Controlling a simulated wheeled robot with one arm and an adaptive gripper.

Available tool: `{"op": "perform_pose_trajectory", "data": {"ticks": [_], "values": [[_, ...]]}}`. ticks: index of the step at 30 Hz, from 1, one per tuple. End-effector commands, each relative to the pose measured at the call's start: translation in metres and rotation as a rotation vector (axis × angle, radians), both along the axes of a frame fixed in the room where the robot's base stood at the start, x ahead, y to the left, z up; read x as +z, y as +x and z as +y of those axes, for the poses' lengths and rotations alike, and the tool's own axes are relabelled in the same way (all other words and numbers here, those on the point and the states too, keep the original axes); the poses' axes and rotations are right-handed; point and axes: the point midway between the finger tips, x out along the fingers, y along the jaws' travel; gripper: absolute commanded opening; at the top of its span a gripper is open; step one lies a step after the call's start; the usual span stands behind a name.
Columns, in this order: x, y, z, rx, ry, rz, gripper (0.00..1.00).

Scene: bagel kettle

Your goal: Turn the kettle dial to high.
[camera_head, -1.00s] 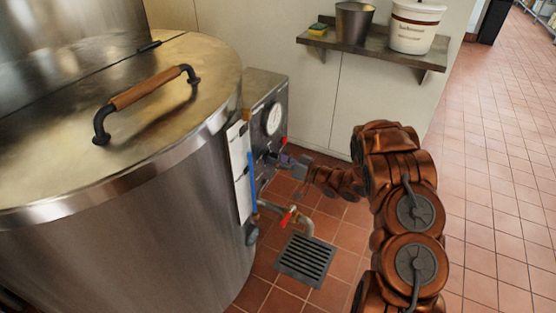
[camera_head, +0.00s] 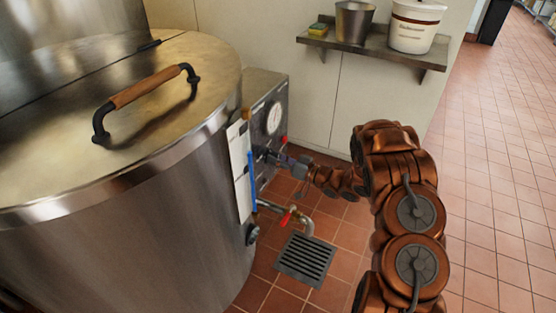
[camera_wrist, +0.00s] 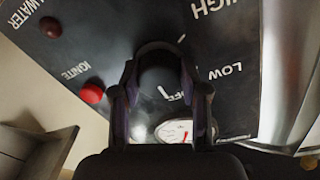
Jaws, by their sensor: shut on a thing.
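The kettle (camera_head: 190,235) is a large steel vessel at the left of the head view, with a dark control panel (camera_head: 257,118) on its right side. In the wrist view the panel (camera_wrist: 235,105) carries the labels HIGH, LOW, OFF, IGNITE and WATER. The round black dial (camera_wrist: 158,62) sits between the fingers of my gripper (camera_wrist: 160,78), which is shut on it. A short white mark shows at the dial's lower edge, near OFF; I cannot tell exactly where it points.
A red IGNITE button (camera_wrist: 92,93) lies beside my gripper, with a darker red WATER light (camera_wrist: 50,27) above. A gauge (camera_head: 273,118) is higher on the panel. A red-handled valve (camera_head: 286,217) and floor drain (camera_head: 305,259) are below. A wall shelf (camera_head: 375,53) stands behind.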

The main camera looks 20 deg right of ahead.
Motion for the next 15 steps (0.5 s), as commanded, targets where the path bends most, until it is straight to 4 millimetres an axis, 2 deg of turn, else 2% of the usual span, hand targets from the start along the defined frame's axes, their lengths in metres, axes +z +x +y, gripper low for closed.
{"op": "perform_pose_trajectory", "data": {"ticks": [15], "values": [[-0.0058, -0.0006, -0.0005, 0.001, -0.292, -0.289, 0.09]]}}
